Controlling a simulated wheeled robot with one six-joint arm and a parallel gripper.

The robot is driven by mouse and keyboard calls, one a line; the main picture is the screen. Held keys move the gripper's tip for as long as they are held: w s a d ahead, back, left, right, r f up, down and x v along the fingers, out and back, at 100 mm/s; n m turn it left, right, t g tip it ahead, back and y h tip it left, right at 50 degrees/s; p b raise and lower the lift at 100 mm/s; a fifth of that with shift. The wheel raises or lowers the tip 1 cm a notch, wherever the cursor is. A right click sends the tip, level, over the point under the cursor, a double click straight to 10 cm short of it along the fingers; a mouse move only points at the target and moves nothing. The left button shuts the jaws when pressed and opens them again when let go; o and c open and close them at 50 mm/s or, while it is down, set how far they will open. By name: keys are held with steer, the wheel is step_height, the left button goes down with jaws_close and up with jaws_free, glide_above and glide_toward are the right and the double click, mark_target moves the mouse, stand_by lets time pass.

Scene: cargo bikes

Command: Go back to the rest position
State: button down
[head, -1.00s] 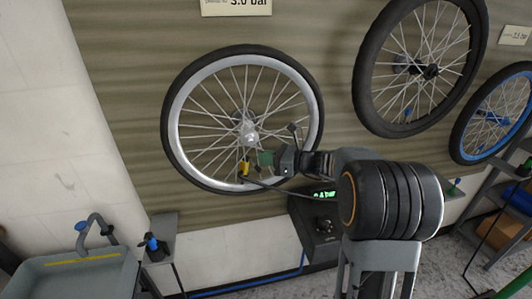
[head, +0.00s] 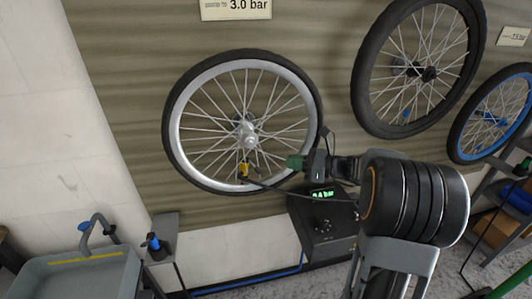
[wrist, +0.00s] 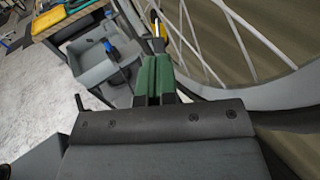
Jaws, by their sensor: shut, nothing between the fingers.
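My gripper (head: 296,162) is at the lower right of the silver-rimmed wheel (head: 176,128) in the head view, in front of its tire. Its green fingers (wrist: 153,78) are together in the wrist view, with nothing seen between them. A yellow pump head (head: 244,170) on a black hose is at the lower spokes of that wheel, left of my fingers and apart from them in the head view. The yellow piece also shows beyond my fingertips in the wrist view (wrist: 157,44).
A dark pump unit (head: 322,225) with a green display stands below the wheel. A black wheel (head: 362,88) and a blue-rimmed wheel (head: 459,140) hang to the right. A grey basin (head: 75,280) is at lower left. A small stand with a blue-topped item (head: 152,241) is beside it.

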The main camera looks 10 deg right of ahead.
stand_by(0.3)
steer(key=s+a+f+n+g+h, duration=0.2)
steer(key=s+f+n+g+h, duration=0.45)
steer(key=s+f+n, duration=0.4)
steer(key=s+a+r+n+h, duration=0.1)
steer(key=s+r+n+h, duration=0.1)
steer(key=n, duration=0.5)
steer(key=s+a+r+n+t+h, duration=0.1)
steer(key=s+a+r+n+h, duration=0.1)
steer(key=s+n+h, duration=0.3)
steer(key=s+r+n, duration=0.1)
steer(key=s+n, duration=0.1)
steer(key=shift+s, duration=0.3)
steer(key=c, duration=1.8)
jaws_free()
steer(key=shift+h, duration=0.25)
